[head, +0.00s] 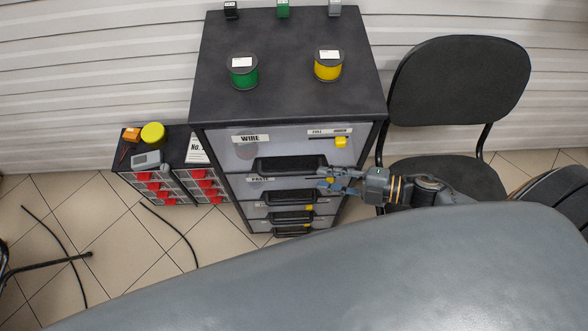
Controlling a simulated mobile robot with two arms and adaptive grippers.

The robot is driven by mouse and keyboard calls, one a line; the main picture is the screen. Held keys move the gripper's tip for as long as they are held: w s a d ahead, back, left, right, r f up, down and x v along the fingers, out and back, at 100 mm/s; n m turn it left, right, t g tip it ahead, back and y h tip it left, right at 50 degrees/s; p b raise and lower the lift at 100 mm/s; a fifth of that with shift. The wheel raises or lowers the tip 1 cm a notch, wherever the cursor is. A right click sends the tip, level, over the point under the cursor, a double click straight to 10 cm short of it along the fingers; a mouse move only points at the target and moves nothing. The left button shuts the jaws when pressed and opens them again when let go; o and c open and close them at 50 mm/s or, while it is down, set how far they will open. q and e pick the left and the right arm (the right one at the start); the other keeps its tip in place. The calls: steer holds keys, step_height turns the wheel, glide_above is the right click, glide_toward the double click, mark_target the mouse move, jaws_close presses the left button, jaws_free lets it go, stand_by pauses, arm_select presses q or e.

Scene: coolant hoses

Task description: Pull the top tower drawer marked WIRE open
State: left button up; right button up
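The dark drawer tower (215,85) stands in the middle. Its top drawer (290,146) has a light grey front and a label reading WIRE (250,138). That front looks flush with the tower frame. A wide dark handle (280,163) sits low on it. My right gripper (320,179) comes in from the right, just below the right end of this handle. Its fingers look apart with nothing between them. Whether a finger touches the handle cannot be told. My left gripper is not in view.
Lower drawers with dark handles (291,217) sit below the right gripper. A black chair (450,90) stands close on the right. A low cabinet with red-fronted bins (160,190) is left of the tower. Green (243,77) and yellow (328,70) spools stand on top.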

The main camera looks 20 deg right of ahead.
mark_target(302, 175)
steer(key=x, duration=0.9)
steer(key=shift+p, duration=0.3)
jaws_close()
